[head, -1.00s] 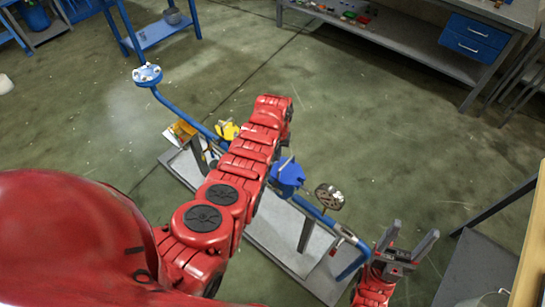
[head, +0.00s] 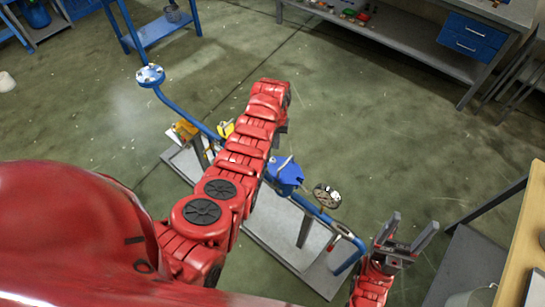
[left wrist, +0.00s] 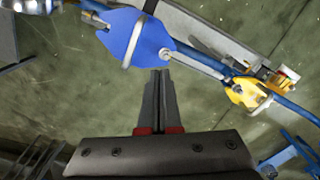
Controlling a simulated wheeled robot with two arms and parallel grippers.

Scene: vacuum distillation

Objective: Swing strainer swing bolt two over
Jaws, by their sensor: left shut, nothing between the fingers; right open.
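The strainer (head: 286,176) is a blue body on the blue pipe run, seen just right of my left arm in the head view. It fills the upper middle of the left wrist view (left wrist: 128,32). A pale metal bar crosses its blue face, and a pale rod (left wrist: 195,65) reaches from its right tip; I cannot tell which is swing bolt two. My left gripper (left wrist: 160,72) is shut and empty, its fingertips close to the strainer's lower right edge; contact is unclear. In the head view its fingers are mostly hidden. My right gripper (head: 411,229) is open and empty at lower right.
A yellow fitting (left wrist: 247,92) sits along the pipe, right of the strainer in the wrist view. A round flange (head: 327,196) stands right of the strainer in the head view. A wooden-topped bench (head: 528,240) is at right.

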